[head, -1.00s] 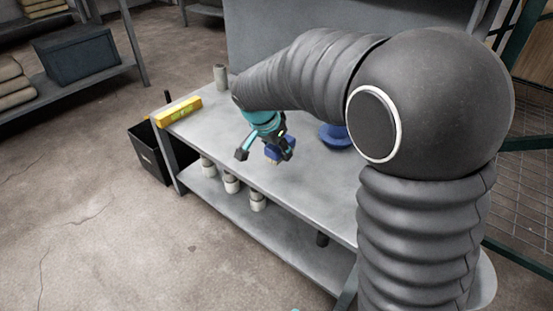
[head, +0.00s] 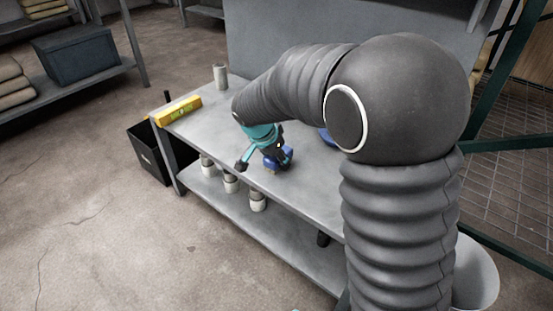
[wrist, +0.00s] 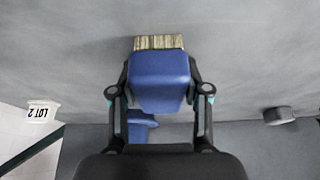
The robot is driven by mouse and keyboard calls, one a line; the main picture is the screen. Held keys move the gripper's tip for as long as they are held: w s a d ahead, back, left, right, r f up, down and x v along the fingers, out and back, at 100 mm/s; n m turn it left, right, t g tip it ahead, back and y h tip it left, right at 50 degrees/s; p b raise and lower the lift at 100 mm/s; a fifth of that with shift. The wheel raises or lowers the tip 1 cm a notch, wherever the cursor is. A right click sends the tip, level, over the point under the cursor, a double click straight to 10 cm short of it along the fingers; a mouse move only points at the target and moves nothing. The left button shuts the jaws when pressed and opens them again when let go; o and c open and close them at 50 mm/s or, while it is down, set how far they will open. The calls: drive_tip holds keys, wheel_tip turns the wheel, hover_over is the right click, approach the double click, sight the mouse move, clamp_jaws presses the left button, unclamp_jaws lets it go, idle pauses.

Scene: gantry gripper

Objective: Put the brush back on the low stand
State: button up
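The brush is a blue block with pale bristles; it shows in the wrist view (wrist: 160,82) between my two fingers, bristles pointing away from the gripper. My gripper (wrist: 160,88) is closed against both of its sides. In the head view my gripper (head: 268,152) is low over the near part of the grey workbench, with the blue brush (head: 284,160) at its tip. I cannot tell whether the bristles touch the bench. A round blue piece (head: 325,136) on the bench is mostly hidden behind my arm; I cannot tell whether it is the low stand.
The grey workbench (head: 225,115) has a yellow box (head: 179,111) and a pale cylinder (head: 220,76) at its left end. Several pale cylinders (head: 231,183) stand on the shelf below. A black bin (head: 150,153) is on the floor at left. Bench between box and gripper is clear.

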drive_tip(key=shift+o, duration=1.4)
drive_tip(key=shift+r, duration=0.1)
drive_tip(key=shift+r+p, duration=0.25)
drive_tip(key=shift+p, duration=0.05)
drive_tip(key=p+v, duration=0.1)
drive_tip(key=v, duration=1)
drive_tip(key=shift+r, duration=0.35)
drive_tip(key=s+d+r+n+y, duration=0.2)
drive_tip(key=s+d+r+n, duration=0.25)
drive_tip(key=s+d, duration=0.85)
drive_tip(key=s+d+f+n+t, duration=0.2)
drive_tip(key=s+d, duration=0.4)
drive_tip(key=s, duration=0.5)
drive_tip(key=shift+s+d+f+n+y, duration=0.15)
drive_tip(key=shift+d+n+y, duration=0.2)
drive_tip(key=shift+n, duration=0.2)
